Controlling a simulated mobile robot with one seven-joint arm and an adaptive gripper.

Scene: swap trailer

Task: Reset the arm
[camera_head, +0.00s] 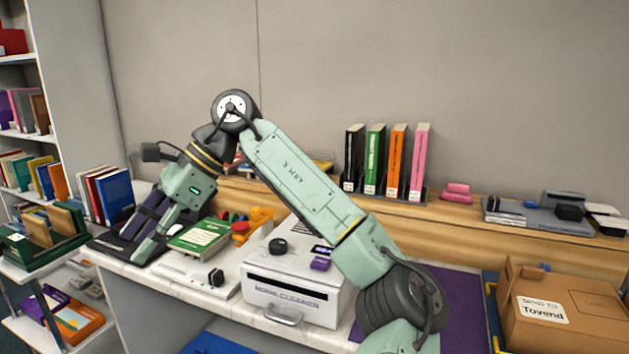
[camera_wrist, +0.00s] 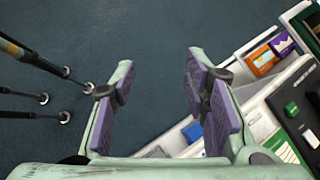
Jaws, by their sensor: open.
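My arm, pale green with dark joints, reaches up and over the white counter in the head view. My gripper (camera_head: 140,233) hangs at the left end of the counter, pointing down and left. In the head view a green book (camera_head: 199,237) lies on the counter just right of my gripper.
A white book-cleaner box (camera_head: 293,291) stands mid-counter. Several upright books (camera_head: 385,160) stand on the wooden back ledge. A cardboard box (camera_head: 560,325) is at the right. Shelves with books (camera_head: 45,180) stand at the left. Thin dark poles (camera_wrist: 35,60) rise from the floor.

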